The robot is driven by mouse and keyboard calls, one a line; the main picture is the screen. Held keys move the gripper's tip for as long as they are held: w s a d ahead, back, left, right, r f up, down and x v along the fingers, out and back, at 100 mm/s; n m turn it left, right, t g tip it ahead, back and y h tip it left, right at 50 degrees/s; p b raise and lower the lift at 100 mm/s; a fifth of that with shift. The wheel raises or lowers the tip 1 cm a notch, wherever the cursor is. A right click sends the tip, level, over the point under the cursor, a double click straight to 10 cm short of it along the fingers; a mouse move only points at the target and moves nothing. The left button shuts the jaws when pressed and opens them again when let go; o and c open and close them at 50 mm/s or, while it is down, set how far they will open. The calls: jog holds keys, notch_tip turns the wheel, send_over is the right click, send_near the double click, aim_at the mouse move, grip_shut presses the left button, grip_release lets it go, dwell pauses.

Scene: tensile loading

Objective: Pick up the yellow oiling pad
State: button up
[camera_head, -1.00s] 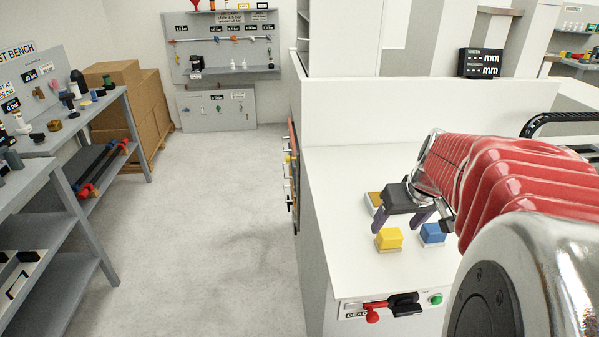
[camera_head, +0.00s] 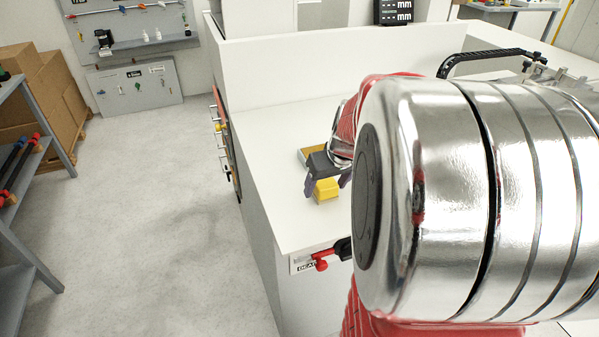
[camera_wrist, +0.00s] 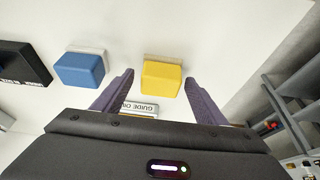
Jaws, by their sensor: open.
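The yellow oiling pad (camera_head: 326,188) sits on the white worktop (camera_head: 280,225) near its left edge. In the wrist view the yellow pad (camera_wrist: 161,78) lies ahead of my gripper (camera_wrist: 158,82), on a pale base, roughly between the lines of the two purple fingers. My gripper (camera_head: 325,182) is open and empty, with its fingers spread on either side of the pad in the picture. I cannot tell how high the fingertips are above the worktop. My arm hides the right part of the worktop in the head view.
A blue pad (camera_wrist: 80,70) sits left of the yellow one in the wrist view, with a dark box (camera_wrist: 22,64) beyond. A label reading GUIDE OIL (camera_wrist: 140,108) lies close by. Open floor lies left.

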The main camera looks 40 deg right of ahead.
aim_at(327, 183)
jog(key=shift+c, duration=0.5)
jog(key=c, duration=1)
jog(key=shift+r, duration=0.15)
notch_tip(327, 183, up, 10)
jog(key=shift+f, duration=0.1)
dwell(0.4)
jog(key=o, duration=0.6)
jog(key=c, duration=0.5)
